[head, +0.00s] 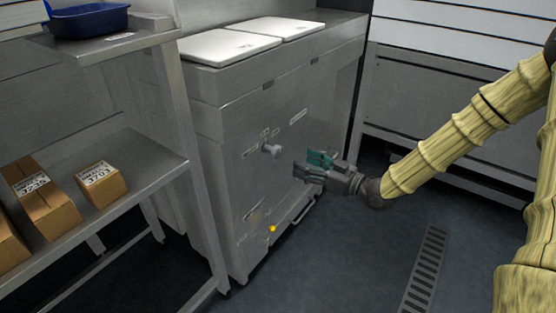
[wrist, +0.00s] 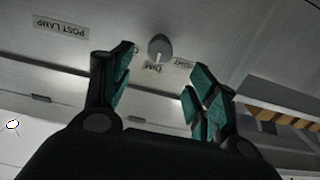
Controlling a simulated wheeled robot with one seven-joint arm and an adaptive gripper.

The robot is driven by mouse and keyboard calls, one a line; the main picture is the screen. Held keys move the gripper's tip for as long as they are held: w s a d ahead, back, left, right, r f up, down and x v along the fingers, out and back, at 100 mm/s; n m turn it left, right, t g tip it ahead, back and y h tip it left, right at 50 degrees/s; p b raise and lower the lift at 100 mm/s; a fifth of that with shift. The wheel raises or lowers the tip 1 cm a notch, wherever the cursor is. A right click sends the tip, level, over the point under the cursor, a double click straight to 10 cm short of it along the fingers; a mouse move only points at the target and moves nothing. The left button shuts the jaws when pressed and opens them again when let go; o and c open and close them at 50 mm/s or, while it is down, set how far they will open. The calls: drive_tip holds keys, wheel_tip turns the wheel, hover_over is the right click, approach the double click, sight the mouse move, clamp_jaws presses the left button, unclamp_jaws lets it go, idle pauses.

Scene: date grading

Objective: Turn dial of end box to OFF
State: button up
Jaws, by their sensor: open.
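A grey round dial (head: 271,150) sticks out from the front panel of the steel box (head: 235,125). In the wrist view the dial (wrist: 160,47) has a pale pointer mark directed at the DIM label (wrist: 152,68). A label that seems to read BRIGHT lies to its right, and another at its left is mostly hidden by a finger. A plate reading POST LAMP (wrist: 60,28) is farther left. My gripper (head: 308,164), with green finger pads, is open and empty to the right of the dial, apart from it. In the wrist view the dial shows beyond and between the fingers (wrist: 162,72).
A steel shelf (head: 150,165) with cardboard boxes (head: 100,185) and a blue tray (head: 88,20) stands at the left. White lids (head: 228,46) lie on the box top. A yellow knob (head: 272,229) and a low rail are below the dial. The floor at right is clear.

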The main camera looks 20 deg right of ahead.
sight(280, 152)
drive_tip(key=b+x, duration=0.2)
drive_tip(key=x, duration=0.8)
drive_tip(key=shift+w+a+r, duration=0.1)
drive_tip(key=shift+w+a, duration=0.15)
drive_tip(key=shift+w, duration=0.1)
drive_tip(key=c, duration=1)
